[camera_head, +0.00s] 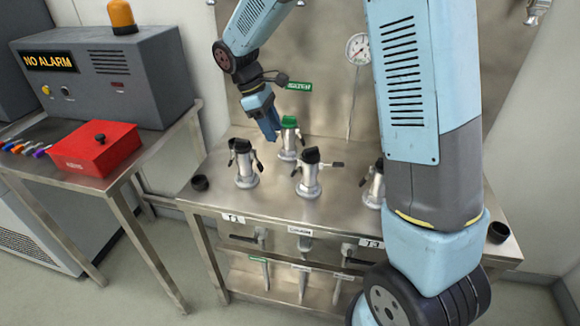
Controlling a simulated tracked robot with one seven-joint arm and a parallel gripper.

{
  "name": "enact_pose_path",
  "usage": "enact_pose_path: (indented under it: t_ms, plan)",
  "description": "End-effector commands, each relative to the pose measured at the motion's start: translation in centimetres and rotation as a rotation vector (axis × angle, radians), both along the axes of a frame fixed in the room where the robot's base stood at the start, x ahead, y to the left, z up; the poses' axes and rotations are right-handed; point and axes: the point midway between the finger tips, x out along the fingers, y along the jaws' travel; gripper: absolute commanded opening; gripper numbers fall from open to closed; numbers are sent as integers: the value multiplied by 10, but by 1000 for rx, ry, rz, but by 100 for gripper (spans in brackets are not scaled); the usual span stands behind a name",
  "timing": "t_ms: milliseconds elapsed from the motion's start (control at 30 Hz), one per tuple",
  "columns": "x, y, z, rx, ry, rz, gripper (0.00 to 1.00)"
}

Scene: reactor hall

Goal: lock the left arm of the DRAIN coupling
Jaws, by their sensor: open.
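A metal coupling with a green cap (289,125) stands upright at the back of the steel bench. A green sign (298,86) is on the panel above it; its text is too small to read surely, but the green matches the DRAIN coupling. An arm (300,138) shows on the coupling's right side. Its left arm cannot be made out beside my gripper. My gripper (271,136) points down just left of the green cap, open with nothing seen between its fingers. I cannot tell whether it touches the coupling.
Black-capped couplings stand at left (244,168), front middle (309,178) and right (374,186), the last partly behind my arm. Black cups (200,183) (498,232) sit at the bench (345,222) ends. A gauge (359,48) is behind. A red box (95,150) lies on the left table.

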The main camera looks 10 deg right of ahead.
Motion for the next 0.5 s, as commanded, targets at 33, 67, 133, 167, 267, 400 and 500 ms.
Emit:
enact_pose_path:
  t_ms: [33, 67, 133, 167, 267, 400, 500]
  plan:
    - [1, 1, -3, -2, 4, 5, 47]
    - [1, 1, -4, -2, 5, 7, 47]
    - [0, -1, -9, -3, 8, 8, 47]
    - [-1, -2, -12, -4, 8, 8, 47]
    - [-3, -7, -24, -4, 8, 6, 47]
    - [-7, -16, -47, -3, 7, 5, 47]
    - [-9, -22, -63, -3, 8, 6, 47]
